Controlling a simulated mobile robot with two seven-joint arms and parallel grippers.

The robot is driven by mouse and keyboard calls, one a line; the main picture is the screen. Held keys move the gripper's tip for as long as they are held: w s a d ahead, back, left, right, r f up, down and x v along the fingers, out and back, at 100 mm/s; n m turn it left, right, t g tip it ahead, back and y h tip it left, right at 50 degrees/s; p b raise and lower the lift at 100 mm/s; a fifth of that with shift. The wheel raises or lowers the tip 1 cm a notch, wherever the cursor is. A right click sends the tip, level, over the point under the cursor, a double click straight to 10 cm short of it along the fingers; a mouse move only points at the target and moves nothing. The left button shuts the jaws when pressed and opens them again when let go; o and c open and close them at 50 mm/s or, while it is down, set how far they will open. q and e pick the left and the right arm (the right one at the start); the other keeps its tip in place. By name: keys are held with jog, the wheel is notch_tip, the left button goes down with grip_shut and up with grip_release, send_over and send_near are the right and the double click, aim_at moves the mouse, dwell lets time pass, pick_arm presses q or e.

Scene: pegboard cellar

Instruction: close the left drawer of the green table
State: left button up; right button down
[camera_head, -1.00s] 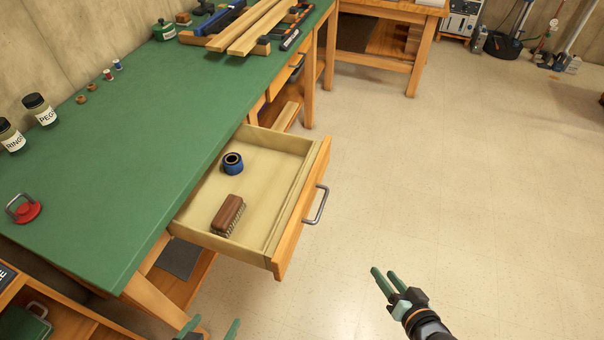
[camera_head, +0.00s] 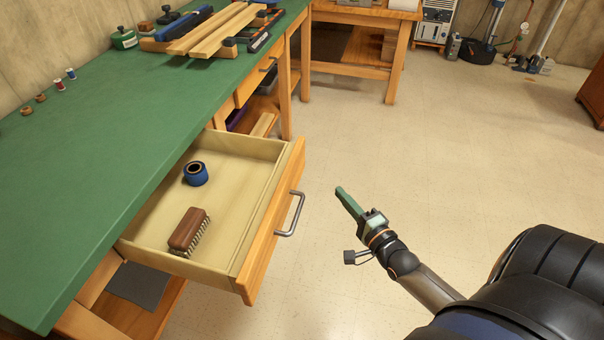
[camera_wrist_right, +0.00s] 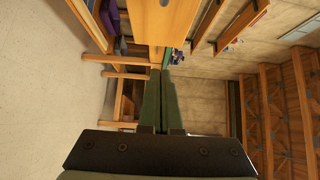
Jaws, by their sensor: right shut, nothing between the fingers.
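The green table (camera_head: 95,155) runs along the left of the head view. Its left drawer (camera_head: 268,225) stands pulled out, with a wooden front and a metal bar handle (camera_head: 293,214). Inside lie a wooden brush (camera_head: 187,229) and a blue ring-shaped roll (camera_head: 196,173). My right gripper (camera_head: 341,191) is shut and empty, in front of the drawer and to the right of its handle, apart from it. In the right wrist view its fingers (camera_wrist_right: 160,85) lie together, pointing at a wooden panel that looks like the drawer front (camera_wrist_right: 160,22). My left gripper is out of view.
A second, closed drawer (camera_head: 257,78) is farther along. Another wooden bench (camera_head: 365,17) stands at the back. The floor right of the drawer is clear.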

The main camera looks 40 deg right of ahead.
jog(key=b, duration=0.2)
send_near(301, 162)
jog(key=w+d, duration=0.2)
jog(key=d, duration=0.1)
jog(key=w+a, duration=0.1)
jog(key=w, duration=0.2)
jog(key=shift+a, duration=0.4)
jog(key=shift+w+a, duration=0.3)
jog(key=shift+w, duration=0.05)
